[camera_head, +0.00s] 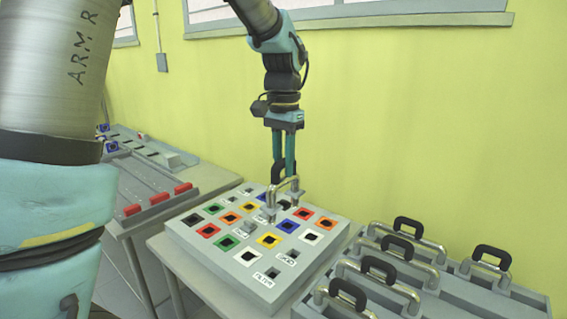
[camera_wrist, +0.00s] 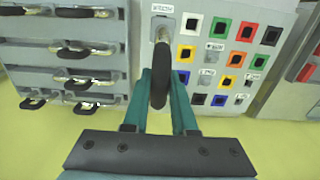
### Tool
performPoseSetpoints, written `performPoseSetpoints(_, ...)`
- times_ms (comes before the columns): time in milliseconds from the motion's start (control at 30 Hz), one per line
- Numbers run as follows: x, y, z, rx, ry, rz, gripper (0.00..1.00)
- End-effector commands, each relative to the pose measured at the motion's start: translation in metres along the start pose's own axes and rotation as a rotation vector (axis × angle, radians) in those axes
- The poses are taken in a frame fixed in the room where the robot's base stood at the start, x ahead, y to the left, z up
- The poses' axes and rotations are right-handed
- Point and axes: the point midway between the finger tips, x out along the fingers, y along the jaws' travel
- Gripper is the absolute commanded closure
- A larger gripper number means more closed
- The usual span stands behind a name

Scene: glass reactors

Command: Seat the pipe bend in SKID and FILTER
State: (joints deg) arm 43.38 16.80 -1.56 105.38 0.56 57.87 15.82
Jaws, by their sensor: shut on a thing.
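My gripper (camera_head: 283,166) is shut on the black handle of a silver pipe bend (camera_head: 287,183). In the wrist view the fingers (camera_wrist: 171,105) close around the black handle (camera_wrist: 159,88), and the silver pipe (camera_wrist: 163,35) extends beyond it. The bend is over the back middle of the grey socket panel (camera_head: 203,262), its legs pointing down; I cannot tell whether they touch it. The panel has coloured square sockets and small white labels. A near-front label (camera_head: 263,280) seems to read FILTER; another label (camera_head: 287,262) close by is hard to read, and I cannot identify SKID.
At the right, a grey rack (camera_head: 455,290) holds several more silver bends with black handles; it shows at left in the wrist view (camera_wrist: 25,75). A grey bench (camera_head: 150,190) with red blocks stands at left. A yellow-green wall (camera_head: 420,130) rises behind the panel.

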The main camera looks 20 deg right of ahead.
Motion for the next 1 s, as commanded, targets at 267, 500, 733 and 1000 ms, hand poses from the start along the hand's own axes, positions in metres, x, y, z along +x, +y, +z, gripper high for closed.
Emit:
performPoseSetpoints(267,0.019,0.000,0.000,0.000,0.001,0.000,1.00)
performPoseSetpoints(500,0.033,0.000,0.000,0.000,0.000,0.000,1.00)
performPoseSetpoints(733,0.046,0.000,0.000,0.000,0.000,0.000,1.00)
performPoseSetpoints(1000,0.061,0.000,0.000,0.000,0.000,0.000,1.00)
